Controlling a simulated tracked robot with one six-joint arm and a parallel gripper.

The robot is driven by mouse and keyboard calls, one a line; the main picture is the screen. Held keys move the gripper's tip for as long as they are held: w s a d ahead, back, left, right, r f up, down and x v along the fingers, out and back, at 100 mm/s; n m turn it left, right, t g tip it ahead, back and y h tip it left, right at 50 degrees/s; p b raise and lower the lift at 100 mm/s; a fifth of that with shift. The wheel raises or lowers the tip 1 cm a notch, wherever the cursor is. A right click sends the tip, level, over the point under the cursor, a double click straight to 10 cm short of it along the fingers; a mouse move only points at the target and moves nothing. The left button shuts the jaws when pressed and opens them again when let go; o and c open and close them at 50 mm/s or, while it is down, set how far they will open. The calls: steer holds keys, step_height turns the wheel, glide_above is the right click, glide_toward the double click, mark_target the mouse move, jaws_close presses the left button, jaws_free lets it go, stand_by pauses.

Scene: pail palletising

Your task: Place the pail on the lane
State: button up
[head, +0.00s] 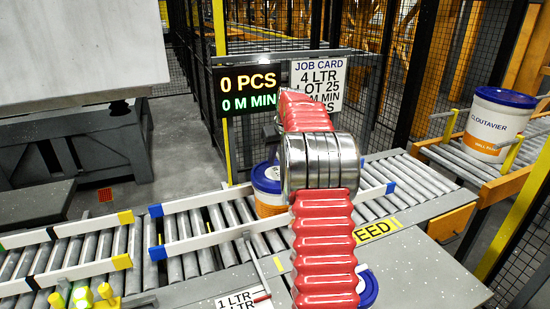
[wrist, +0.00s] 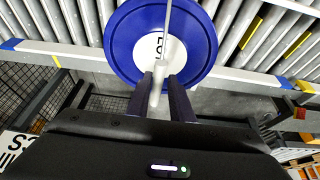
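A white pail (head: 267,192) with a blue lid and an orange band is at the roller lane (head: 232,216), between its white side rails and partly behind my red arm. In the wrist view its round blue lid (wrist: 120,45) fills the top middle, over the rollers. Its white handle (wrist: 168,50) stands up between the two fingers of my gripper (wrist: 160,90), which look closed on it. Whether the pail's base touches the rollers cannot be told.
Another blue lid (head: 369,287) shows low beside my arm, mostly hidden. A larger pail (head: 492,125) stands on the right-hand conveyor. White rails with blue ends (head: 156,210) flank the lane. A display board (head: 249,91), job card (head: 318,80) and mesh fence stand behind.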

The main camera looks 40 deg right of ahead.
steer(key=shift+o, duration=1)
steer(key=shift+r, duration=0.1)
steer(key=v, duration=1.2)
steer(key=shift+s, duration=0.1)
